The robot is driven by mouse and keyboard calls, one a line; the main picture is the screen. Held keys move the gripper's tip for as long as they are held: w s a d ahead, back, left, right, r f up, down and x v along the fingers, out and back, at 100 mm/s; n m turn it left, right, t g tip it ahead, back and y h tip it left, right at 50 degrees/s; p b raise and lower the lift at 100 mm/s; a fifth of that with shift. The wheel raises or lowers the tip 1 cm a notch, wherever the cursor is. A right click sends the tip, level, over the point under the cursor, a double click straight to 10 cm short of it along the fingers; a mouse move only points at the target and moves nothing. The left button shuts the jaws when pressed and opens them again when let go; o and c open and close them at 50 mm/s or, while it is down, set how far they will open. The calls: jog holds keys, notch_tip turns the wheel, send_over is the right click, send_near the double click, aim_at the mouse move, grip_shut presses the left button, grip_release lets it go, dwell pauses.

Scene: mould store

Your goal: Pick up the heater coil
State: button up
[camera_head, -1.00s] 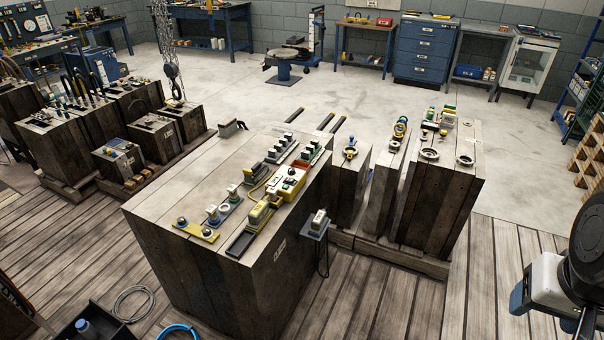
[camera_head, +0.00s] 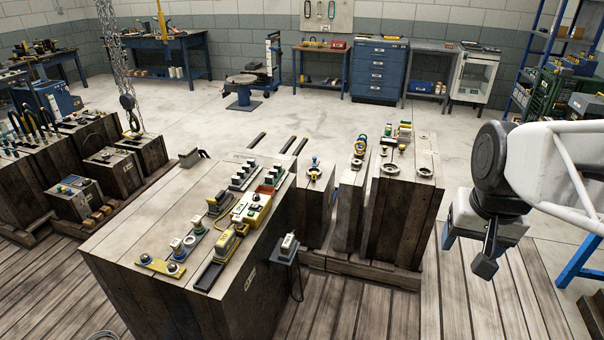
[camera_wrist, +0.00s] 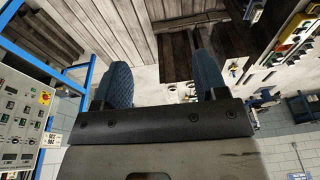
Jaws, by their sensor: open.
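My gripper (camera_head: 484,262) hangs at the right of the head view, in front of and to the right of the wooden blocks, apart from them. In the wrist view its two blue padded fingers (camera_wrist: 162,78) stand wide apart with nothing between them. I cannot pick out the heater coil for certain.
A large wooden block (camera_head: 150,225) in front carries several switches, connectors and a yellow box (camera_head: 252,209). A small grey box (camera_head: 287,246) juts from its side. A hook on chains (camera_head: 128,103) hangs at the left. Open plank floor (camera_head: 460,305) lies below my gripper.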

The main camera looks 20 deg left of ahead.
jog(key=w+a+f, duration=0.1)
jog(key=w+a, duration=1.2)
jog(key=w, duration=0.2)
jog(key=g, duration=0.2)
send_over(238, 217)
notch_tip(238, 217, down, 28)
jog(key=shift+s+d+r, duration=0.1)
jog(key=shift+d+r, duration=0.05)
jog(key=shift+a, duration=0.2)
jog(key=shift+f, duration=0.2)
jog(key=shift+f, duration=1.25)
